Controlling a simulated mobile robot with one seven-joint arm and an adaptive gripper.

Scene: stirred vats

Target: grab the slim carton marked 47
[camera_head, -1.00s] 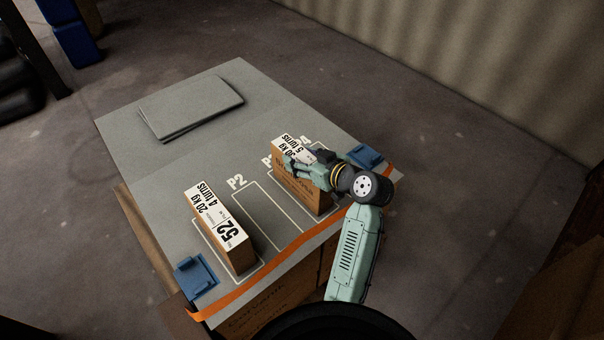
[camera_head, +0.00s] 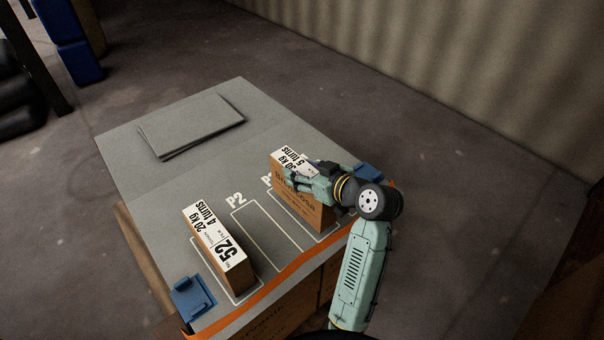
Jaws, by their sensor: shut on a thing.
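A slim brown carton (camera_head: 297,204) with a white top label is at the right of the grey tabletop. The label shows 30 kg and 5 turns; its number is hidden by my gripper, so I cannot read 47. My gripper (camera_head: 293,180) is shut on this carton near its top. I cannot tell whether the carton's base touches the table. A second slim carton (camera_head: 219,246), marked 52, 20 kg and 4 turns, stands upright at the left, apart from my gripper.
The grey tabletop (camera_head: 170,195) has white outlined slots; the one marked P2 (camera_head: 236,201) is empty. Flat grey sheets (camera_head: 190,125) lie at the back. Blue brackets sit at the front left (camera_head: 192,298) and right (camera_head: 368,172). An orange strip (camera_head: 265,285) runs along the front edge.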

